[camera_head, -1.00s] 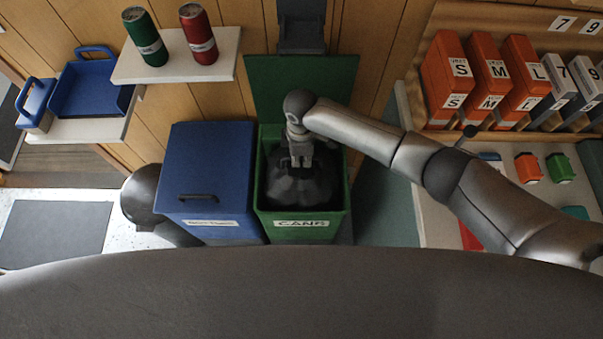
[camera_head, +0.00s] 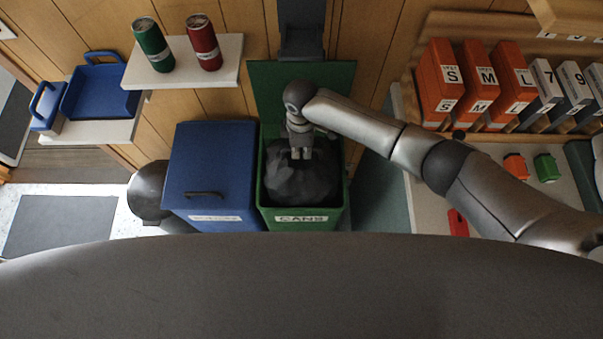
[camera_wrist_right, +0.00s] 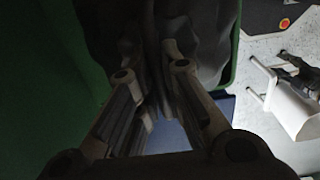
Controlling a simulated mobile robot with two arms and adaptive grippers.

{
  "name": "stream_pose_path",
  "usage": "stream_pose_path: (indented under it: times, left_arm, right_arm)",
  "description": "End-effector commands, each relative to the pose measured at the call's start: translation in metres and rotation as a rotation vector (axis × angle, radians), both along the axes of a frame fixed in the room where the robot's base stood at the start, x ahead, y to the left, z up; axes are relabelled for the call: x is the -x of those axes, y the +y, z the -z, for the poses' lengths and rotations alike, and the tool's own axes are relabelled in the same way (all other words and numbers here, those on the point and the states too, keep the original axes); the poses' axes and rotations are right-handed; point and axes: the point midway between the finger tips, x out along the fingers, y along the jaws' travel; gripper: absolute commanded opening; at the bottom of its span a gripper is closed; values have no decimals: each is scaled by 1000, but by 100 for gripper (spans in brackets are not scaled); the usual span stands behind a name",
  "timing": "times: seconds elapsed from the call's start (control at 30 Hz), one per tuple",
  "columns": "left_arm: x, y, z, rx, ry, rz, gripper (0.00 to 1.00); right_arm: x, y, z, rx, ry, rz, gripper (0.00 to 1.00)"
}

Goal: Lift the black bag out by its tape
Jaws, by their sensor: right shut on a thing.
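The black bag (camera_head: 298,183) bulges in the open green bin labelled CANS (camera_head: 302,219), its top near the rim. My right gripper (camera_head: 301,154) points down at the top of the bag and is shut on its gathered neck. In the right wrist view the gripper (camera_wrist_right: 160,100) has the dark folds of the bag (camera_wrist_right: 150,30) between its fingers. The tape itself cannot be made out. The left gripper is not in view; only a dark rounded part of my body shows left of the blue bin.
A closed blue bin (camera_head: 209,170) stands just left of the green bin. The green lid (camera_head: 335,80) stands open behind. A shelf with a green can (camera_head: 153,45) and a red can (camera_head: 204,42) is above left. Binders (camera_head: 440,82) and a worktop are on the right.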

Motion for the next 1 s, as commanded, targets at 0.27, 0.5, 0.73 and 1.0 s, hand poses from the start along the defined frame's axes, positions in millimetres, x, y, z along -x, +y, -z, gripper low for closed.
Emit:
stream_pose_path:
  times: [0.27, 0.5, 0.73, 1.0]
  left_arm:
    - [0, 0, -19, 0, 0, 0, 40]
    - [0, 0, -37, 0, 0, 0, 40]
    - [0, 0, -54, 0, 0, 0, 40]
    - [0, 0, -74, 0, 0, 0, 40]
  right_arm:
    - [-1, 1, -21, -2, -2, 0, 0]
    - [-1, 1, -39, -2, -2, 0, 0]
    - [-1, 1, -56, -2, -2, 0, 0]
    - [-1, 1, -77, -2, -2, -1, 0]
